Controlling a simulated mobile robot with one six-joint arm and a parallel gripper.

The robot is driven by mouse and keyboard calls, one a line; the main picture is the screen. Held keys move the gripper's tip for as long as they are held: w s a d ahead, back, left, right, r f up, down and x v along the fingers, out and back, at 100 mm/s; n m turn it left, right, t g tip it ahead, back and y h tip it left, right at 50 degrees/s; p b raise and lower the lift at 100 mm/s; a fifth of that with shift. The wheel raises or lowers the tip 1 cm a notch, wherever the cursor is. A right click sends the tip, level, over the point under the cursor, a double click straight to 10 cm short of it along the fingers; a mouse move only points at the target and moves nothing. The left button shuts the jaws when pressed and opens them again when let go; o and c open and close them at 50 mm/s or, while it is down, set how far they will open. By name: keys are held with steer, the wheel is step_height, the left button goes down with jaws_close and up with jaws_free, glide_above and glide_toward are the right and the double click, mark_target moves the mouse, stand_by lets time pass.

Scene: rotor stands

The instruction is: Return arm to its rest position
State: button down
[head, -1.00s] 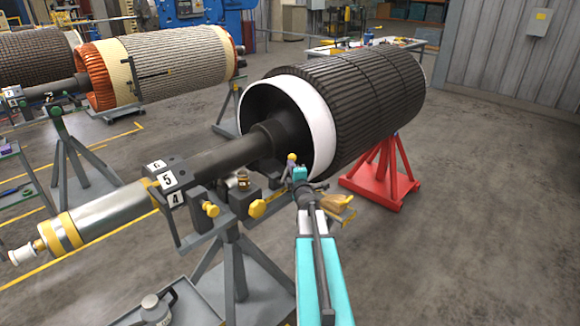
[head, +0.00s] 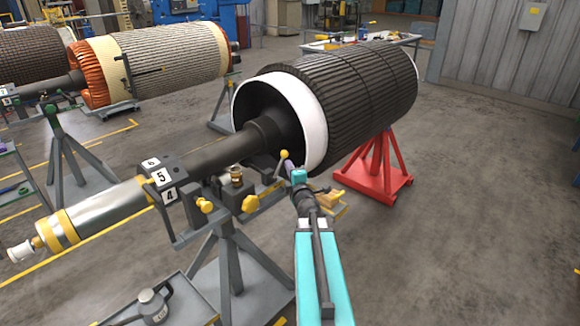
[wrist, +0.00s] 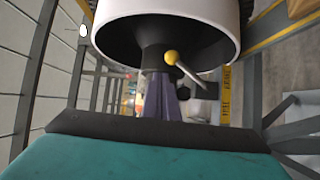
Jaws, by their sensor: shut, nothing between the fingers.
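My gripper (head: 290,166) is at the end of my turquoise arm, in front of the rotor's open white-rimmed end. Its purple fingers also show in the wrist view (wrist: 162,98), shut and empty. A yellow ball knob (head: 284,154) on a thin rod stands close to the fingertips. The knob also shows in the wrist view (wrist: 171,57), just above and right of the fingers; I cannot tell whether they touch. The large dark rotor (head: 350,95) is behind the gripper, and its white rim (wrist: 225,40) fills the top of the wrist view.
The grey stand (head: 228,260) bears the rotor's shaft (head: 210,155) left of my arm. A red stand (head: 378,180) is behind it. A yellow and tan object (head: 332,201) is partly behind my arm. A grey cart (head: 200,305) is at front left. Floor at right is clear.

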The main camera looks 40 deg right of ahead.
steer(key=shift+s, duration=0.1)
stand_by(0.5)
steer(key=a+f+m+g+y+b, duration=0.1)
steer(key=a+f+m+g, duration=0.3)
steer(key=f, duration=0.7)
steer(key=a+f+m+g, duration=0.2)
steer(key=a+f, duration=0.5)
steer(key=f, duration=0.4)
steer(key=s+a+f+m+g+y+b, duration=0.1)
steer(key=s+a+f+g, duration=0.1)
steer(key=s+a+f, duration=0.35)
steer(key=s+a+f+m+g+y, duration=0.1)
steer(key=s+a+f+g+y, duration=0.1)
steer(key=a+f, duration=0.55)
steer(key=s+a+f+m+g+y, duration=0.2)
steer(key=s+a+f+g, duration=0.3)
steer(key=s+a+f, duration=0.75)
steer(key=s+a+f+m+g+y+b, duration=0.1)
steer(key=s+a+f+g, duration=0.1)
steer(key=s+a, duration=0.4)
steer(key=s+a+f+m+g+y, duration=0.1)
steer(key=s+a+g, duration=0.3)
steer(key=s, duration=0.7)
steer(key=shift+s+a+f+g+b, duration=0.35)
steer(key=shift+s+a+f, duration=0.1)
steer(key=shift+a, duration=0.5)
